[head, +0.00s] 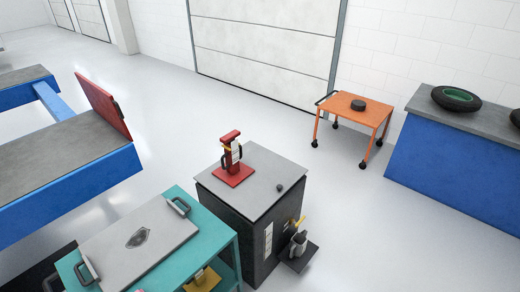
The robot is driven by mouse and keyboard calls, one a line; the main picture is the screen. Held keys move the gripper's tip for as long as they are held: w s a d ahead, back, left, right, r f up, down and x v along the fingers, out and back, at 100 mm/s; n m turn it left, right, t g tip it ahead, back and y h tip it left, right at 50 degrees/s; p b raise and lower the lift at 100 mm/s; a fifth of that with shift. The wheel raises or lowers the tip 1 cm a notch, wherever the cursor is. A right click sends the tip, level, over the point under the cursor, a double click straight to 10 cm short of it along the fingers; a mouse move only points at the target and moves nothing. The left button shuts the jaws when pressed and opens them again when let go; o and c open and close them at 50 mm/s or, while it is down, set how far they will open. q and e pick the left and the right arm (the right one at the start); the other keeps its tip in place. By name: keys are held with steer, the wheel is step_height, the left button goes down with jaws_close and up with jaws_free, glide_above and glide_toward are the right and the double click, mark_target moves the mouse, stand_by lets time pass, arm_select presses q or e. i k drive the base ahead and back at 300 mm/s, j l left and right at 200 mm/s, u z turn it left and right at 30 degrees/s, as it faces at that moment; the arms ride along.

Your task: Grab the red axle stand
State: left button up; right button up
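The red axle stand (233,174) stands upright on the grey top of a dark cabinet (262,188), left of the middle of the head view. It has a flat square red base, a post with a pale label and yellow detail, and a red top piece. A small dark loop shows at its left side. Nothing is seen touching it from above. Neither of my grippers is in the head view.
Blue lift ramps (75,180) are at left. An orange trolley (345,105) and blue counter (440,170) are at right.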

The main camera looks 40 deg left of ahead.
mark_target(233, 176)
steer(key=i+u, duration=0.1)
steer(key=i, duration=0.9)
steer(key=i+l, duration=0.2)
steer(key=i, duration=0.8)
steer(key=u, duration=0.45)
steer(key=i+u, duration=0.1)
steer(key=u, duration=0.75)
steer(key=l+u, duration=0.1)
steer(key=u, duration=0.35)
steer(key=i+l+u, duration=0.1)
steer(key=u, duration=0.3)
